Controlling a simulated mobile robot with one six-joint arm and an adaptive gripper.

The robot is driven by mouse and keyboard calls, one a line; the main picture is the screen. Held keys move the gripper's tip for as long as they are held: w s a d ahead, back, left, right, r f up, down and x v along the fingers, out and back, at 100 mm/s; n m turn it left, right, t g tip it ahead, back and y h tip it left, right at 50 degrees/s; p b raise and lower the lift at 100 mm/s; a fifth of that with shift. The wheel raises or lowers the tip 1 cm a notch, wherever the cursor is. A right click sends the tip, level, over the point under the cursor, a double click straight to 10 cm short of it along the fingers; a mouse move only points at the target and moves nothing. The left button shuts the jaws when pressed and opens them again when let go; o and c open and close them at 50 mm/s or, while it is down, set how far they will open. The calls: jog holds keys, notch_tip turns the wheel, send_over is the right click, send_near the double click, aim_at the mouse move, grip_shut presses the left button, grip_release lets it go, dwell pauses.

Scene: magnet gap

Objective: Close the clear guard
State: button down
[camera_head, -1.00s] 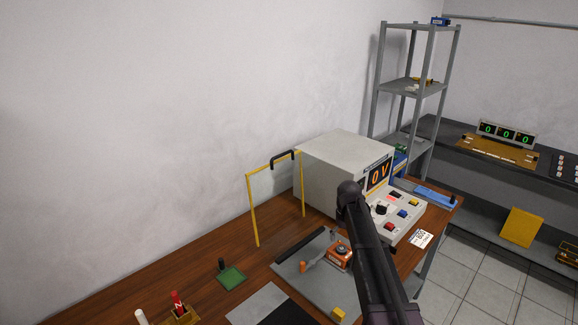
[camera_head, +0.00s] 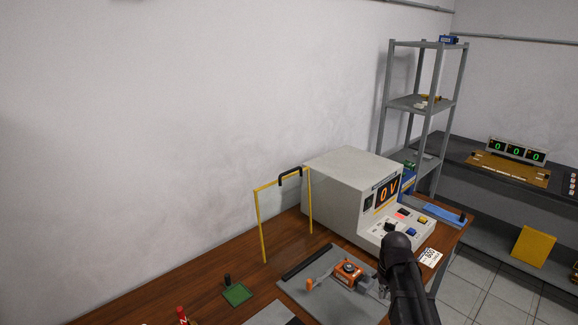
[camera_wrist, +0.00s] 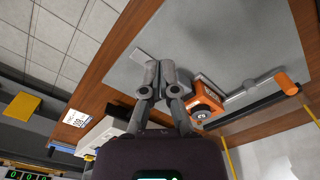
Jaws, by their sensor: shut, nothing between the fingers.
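The clear guard stands upright at the back of the bench as a yellow frame (camera_head: 262,225) with a black handle (camera_head: 290,176) on its top bar. Its clear pane is hard to make out against the wall. In front of it, a grey plate (camera_head: 325,310) carries an orange device (camera_head: 348,270) and a lever with an orange knob (camera_head: 311,285). My gripper (camera_wrist: 159,72) is shut and empty in the wrist view, over the grey plate beside the orange device. It is apart from the guard. In the head view my arm partly hides it.
A grey power unit (camera_head: 345,190) reading 0 V stands right of the guard, with its button panel (camera_head: 408,226) in front. A green pad (camera_head: 237,294) with a black post lies at left. A shelf rack (camera_head: 415,103) stands behind. The air left of the guard is clear.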

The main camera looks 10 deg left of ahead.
jog(key=s+d+r+p, duration=0.2)
jog(key=s, duration=0.3)
notch_tip(320, 180, up, 33)
jog(key=n+t+y+p, duration=0.35)
jog(key=n+p, duration=0.55)
jog(key=p, duration=2.2)
send_over(289, 179)
jog(key=shift+w+g+y, duration=0.15)
jog(key=shift+g+y, duration=0.1)
jog(key=shift+g, duration=0.2)
jog(key=shift+f, duration=0.2)
jog(key=shift+f+b, duration=4.6)
jog(key=shift+b, duration=0.05)
